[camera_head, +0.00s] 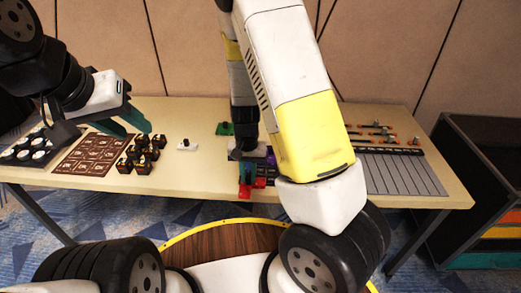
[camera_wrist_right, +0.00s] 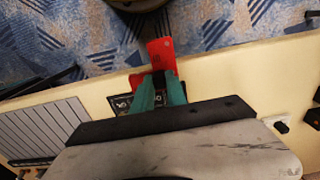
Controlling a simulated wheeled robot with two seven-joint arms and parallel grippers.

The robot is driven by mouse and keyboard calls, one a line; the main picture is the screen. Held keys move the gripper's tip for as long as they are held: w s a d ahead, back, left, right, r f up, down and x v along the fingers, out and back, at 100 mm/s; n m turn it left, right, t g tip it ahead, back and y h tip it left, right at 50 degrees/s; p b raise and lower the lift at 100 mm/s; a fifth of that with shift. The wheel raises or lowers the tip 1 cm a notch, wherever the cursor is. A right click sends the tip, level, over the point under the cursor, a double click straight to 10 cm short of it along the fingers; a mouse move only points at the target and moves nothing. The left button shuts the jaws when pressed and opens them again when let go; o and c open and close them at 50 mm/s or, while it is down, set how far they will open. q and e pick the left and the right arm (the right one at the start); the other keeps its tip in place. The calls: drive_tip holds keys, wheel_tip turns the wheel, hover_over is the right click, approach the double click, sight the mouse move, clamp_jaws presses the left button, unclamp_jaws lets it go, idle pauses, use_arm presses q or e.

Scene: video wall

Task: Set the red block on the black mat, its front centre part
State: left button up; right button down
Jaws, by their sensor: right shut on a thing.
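The red block (camera_wrist_right: 160,50) is in my right gripper (camera_wrist_right: 160,80), held between its teal fingers near the table's front edge. In the head view the red block (camera_head: 245,192) shows below my right gripper (camera_head: 252,172), by the front edge. A dark mat with pale markings (camera_wrist_right: 120,101), likely the black mat, shows partly beside the fingers in the right wrist view; the gripper hides the rest. I cannot tell if the block touches it. My left gripper (camera_head: 125,120) is open and empty above the table's left side, its teal fingers apart.
The table (camera_head: 190,178) also bears a brown grid sheet (camera_head: 85,155), several dark blocks (camera_head: 138,155), a white piece (camera_head: 187,145), a green piece (camera_head: 224,128), and a grey striped panel (camera_head: 395,173) with orange-tipped pieces behind it. A black shelf (camera_head: 485,165) stands at the right.

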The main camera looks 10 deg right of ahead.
drive_tip(key=w+d, duration=0.2)
drive_tip(key=w, duration=0.1)
drive_tip(key=w+d, duration=0.2)
drive_tip(key=w, duration=0.1)
drive_tip(key=w+d+f, duration=0.1)
drive_tip(key=w+d, duration=0.2)
drive_tip(key=w, duration=0.1)
drive_tip(key=shift+w+d, duration=0.1)
drive_tip(key=shift+f, duration=1.8)
drive_tip(key=shift+f, duration=0.15)
drive_tip(key=c, duration=1.3)
unclamp_jaws()
drive_tip(key=shift+c, duration=0.2)
